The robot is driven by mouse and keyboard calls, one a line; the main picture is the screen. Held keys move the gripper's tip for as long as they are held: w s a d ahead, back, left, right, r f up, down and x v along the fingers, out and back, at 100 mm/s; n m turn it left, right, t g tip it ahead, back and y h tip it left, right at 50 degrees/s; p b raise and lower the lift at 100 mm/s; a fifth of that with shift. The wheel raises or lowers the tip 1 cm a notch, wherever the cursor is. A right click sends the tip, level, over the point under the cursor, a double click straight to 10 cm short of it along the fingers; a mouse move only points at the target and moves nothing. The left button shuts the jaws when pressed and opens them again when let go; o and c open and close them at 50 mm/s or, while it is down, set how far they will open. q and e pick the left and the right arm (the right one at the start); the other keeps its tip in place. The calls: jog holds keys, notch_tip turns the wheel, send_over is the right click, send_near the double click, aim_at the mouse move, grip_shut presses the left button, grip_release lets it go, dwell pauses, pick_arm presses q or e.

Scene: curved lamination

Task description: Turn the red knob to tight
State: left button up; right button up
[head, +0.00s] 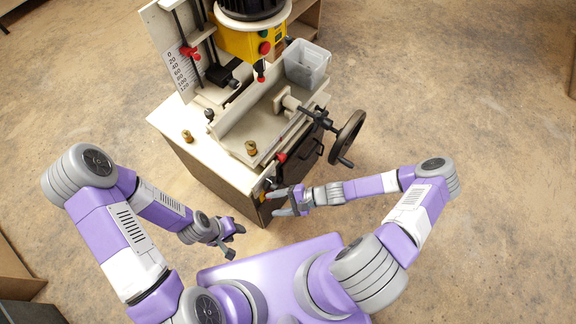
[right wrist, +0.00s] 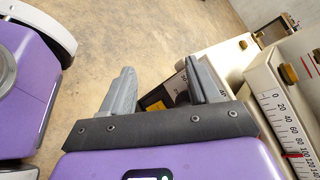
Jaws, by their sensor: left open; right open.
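A red knob (head: 282,158) sits on the front side of the machine bench, below the vise-like fixture. Other red parts are a red clamp (head: 190,52) on the scale column and a red tip (head: 261,79) under the yellow head; I cannot tell for sure which is the task's knob. My right gripper (head: 272,203) is open and empty at the bench's front lower corner, below and left of the red knob, apart from it. In the right wrist view its fingers (right wrist: 159,68) are spread. My left gripper (head: 234,241) is open, low and away from the bench.
A black handwheel (head: 347,138) sticks out at the bench's right side. A clear bin (head: 307,63) stands at the back right of the top. Brass knobs (head: 251,147) stand on the top surface. A yellow-black label (right wrist: 158,100) shows between my right fingers.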

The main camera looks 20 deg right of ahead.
jog(key=w+d+m+t+b, duration=0.2)
jog(key=w+d+m+t, duration=0.2)
jog(key=w+d+t, duration=0.2)
jog(key=m+t+h+b, duration=0.1)
jog(key=m+t+h, duration=0.15)
jog(key=t, duration=0.25)
send_near(285, 159)
jog(key=w, duration=0.2)
jog(key=shift+m+g+y, duration=0.25)
jog(key=shift+g+y, duration=0.05)
jog(key=shift+y, duration=0.25)
jog(key=b+x, duration=0.1)
jog(key=x, duration=0.6)
jog(key=shift+s+a+f+b, duration=0.15)
jog(key=shift+a+f+b, duration=0.1)
jog(key=shift+b, duration=0.1)
jog(key=shift+r, duration=0.1)
